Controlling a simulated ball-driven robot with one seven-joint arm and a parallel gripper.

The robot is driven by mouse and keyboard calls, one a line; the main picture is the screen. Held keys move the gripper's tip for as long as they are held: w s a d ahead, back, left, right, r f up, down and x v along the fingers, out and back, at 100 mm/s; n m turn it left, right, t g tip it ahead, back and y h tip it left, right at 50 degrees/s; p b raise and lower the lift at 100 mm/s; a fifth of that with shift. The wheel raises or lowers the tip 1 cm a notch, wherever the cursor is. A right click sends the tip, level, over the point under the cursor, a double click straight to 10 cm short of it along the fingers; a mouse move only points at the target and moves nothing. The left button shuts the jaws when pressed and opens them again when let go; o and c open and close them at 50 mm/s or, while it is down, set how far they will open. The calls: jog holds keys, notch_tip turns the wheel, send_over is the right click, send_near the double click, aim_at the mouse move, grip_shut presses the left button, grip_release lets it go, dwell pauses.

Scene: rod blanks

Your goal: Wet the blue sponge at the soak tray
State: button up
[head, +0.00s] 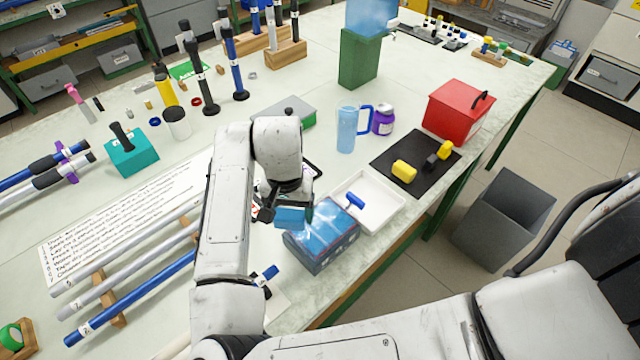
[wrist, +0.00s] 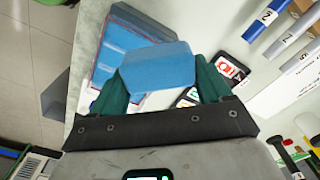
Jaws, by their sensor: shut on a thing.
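My gripper (head: 286,203) is shut on the blue sponge (head: 290,218), which hangs below its fingers. In the wrist view the sponge (wrist: 157,68) sits between the two green fingers of my gripper (wrist: 160,85). The soak tray appears to be the dark blue, open-topped tray (head: 317,262) with a bright blue, shiny inside, close to the right of the sponge in the head view. In the wrist view this tray (wrist: 110,36) lies beyond the sponge, which covers part of it. The sponge looks held above the table; I cannot tell its exact height.
A white tray (head: 386,214) with a small blue-handled tool stands right behind the blue tray. A black mat (head: 386,163) with yellow items, a light blue jug (head: 346,130) and a red box (head: 455,108) are beyond. Rods (head: 140,297) lie on wooden rests at left.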

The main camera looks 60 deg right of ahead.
aim_at(325, 227)
jog(key=s+d+r+m+p, duration=0.2)
jog(key=s+d+r+m, duration=0.1)
jog(key=s+d+m, duration=0.4)
jog(key=shift+m, duration=0.5)
jog(key=shift+w+a+f+b, duration=0.1)
jog(key=shift+w+f+b, duration=0.25)
jog(key=shift+f+b, duration=1.2)
jog(key=shift+w+a+f+b, duration=0.1)
jog(key=shift+w+f+b, duration=0.2)
jog(key=shift+f+b, duration=1.25)
jog(key=shift+w+a+f+b, duration=0.1)
jog(key=shift+w+f+b, duration=0.5)
jog(key=shift+f, duration=1.6)
jog(key=shift+s+f, duration=0.1)
jog(key=shift+s, duration=0.2)
notch_tip(325, 227, up, 7)
jog(key=p, duration=0.5)
jog(key=shift+f, duration=0.15)
jog(key=shift+w, duration=0.1)
jog(key=shift+d+r+p, duration=0.1)
jog(key=shift+r+p, duration=1.1)
jog(key=shift+r, duration=0.75)
